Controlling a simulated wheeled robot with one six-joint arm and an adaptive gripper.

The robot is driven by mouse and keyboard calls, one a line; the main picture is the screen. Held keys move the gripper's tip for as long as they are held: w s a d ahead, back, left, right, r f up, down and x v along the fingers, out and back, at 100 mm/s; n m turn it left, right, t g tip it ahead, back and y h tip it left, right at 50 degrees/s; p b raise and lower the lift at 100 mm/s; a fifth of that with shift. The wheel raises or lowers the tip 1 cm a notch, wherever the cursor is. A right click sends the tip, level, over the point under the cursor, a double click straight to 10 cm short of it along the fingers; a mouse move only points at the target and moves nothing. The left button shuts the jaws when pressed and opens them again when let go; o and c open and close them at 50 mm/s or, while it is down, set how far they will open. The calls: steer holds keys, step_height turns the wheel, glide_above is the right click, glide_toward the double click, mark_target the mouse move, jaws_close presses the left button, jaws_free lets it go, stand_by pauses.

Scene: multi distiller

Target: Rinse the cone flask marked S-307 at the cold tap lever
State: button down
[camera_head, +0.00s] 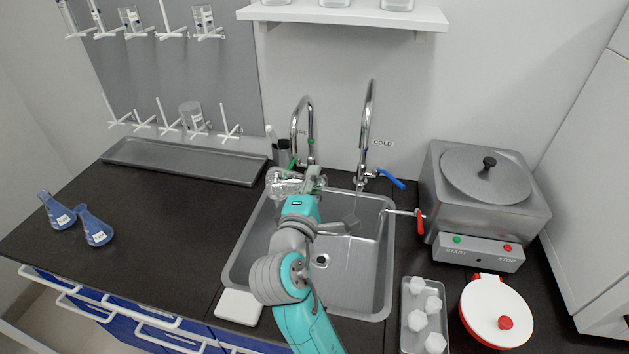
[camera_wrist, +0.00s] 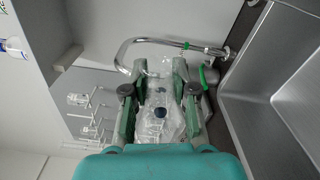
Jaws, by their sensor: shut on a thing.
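My gripper (camera_head: 306,184) is shut on a clear glass flask (camera_head: 281,183) over the back left of the sink. In the wrist view the flask (camera_wrist: 160,98) lies between the two green-padded fingers, and its marking cannot be read. The cold tap (camera_head: 366,118) stands to the right of the gripper, beside a "COLD" sign, with a blue lever (camera_head: 391,180) at its base. The flask is apart from the cold tap's spout, nearer the other tap. Whether water runs from the cold tap is not clear.
A second tap (camera_head: 296,124) with a green lever rises close behind the flask. The sink (camera_head: 378,262) is below. A steel distiller (camera_head: 482,190) with a red-handled outlet stands right. Two blue-filled flasks (camera_head: 96,228) stand on the left counter, with clear counter around them.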

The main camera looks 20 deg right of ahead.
steer(key=n, duration=1.1)
steer(key=shift+n, duration=0.3)
steer(key=n, duration=0.4)
